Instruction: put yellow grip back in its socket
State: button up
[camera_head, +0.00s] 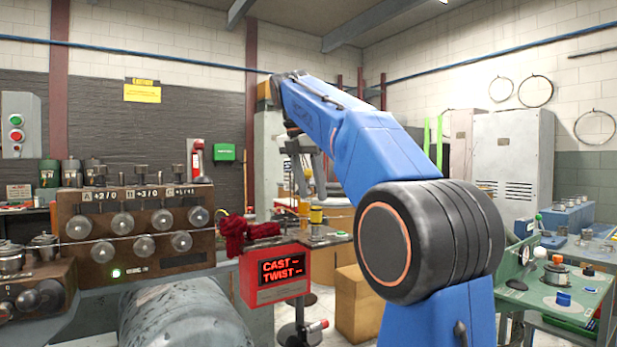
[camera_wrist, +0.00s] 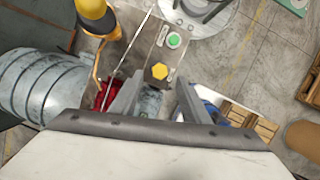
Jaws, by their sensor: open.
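A yellow six-sided piece (camera_wrist: 159,71), which looks like the yellow grip, shows from above on a narrow grey plate (camera_wrist: 150,52) in the wrist view. No socket can be made out clearly.
A green button (camera_wrist: 174,40) sits near the yellow piece. A larger yellow and black cylinder (camera_wrist: 92,10) stands at upper left. A large grey drum (camera_wrist: 40,85) is left; wooden crates (camera_wrist: 250,122) are right.

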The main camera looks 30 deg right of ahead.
jog(key=shift+v, duration=1.9)
jog(key=s+a+f+m+t+y, duration=0.1)
jog(key=s+a+f+m, duration=0.3)
jog(key=f, duration=1.1)
jog(key=s+a+f+m+t+y, duration=0.1)
jog(key=s+a+f+m, duration=0.3)
jog(key=s+f+m, duration=0.6)
jog(key=s+a+f+m+t+y, duration=0.1)
jog(key=s+a+f+m, duration=0.3)
jog(key=s+f, duration=1.1)
notch_tip(320, 180, down, 5)
jog(key=m, duration=0.3)
jog(key=shift+a+f+t, duration=0.15)
jog(key=shift+a+t, duration=0.15)
jog(key=shift+t, duration=0.1)
jog(key=shift+a, duration=0.15)
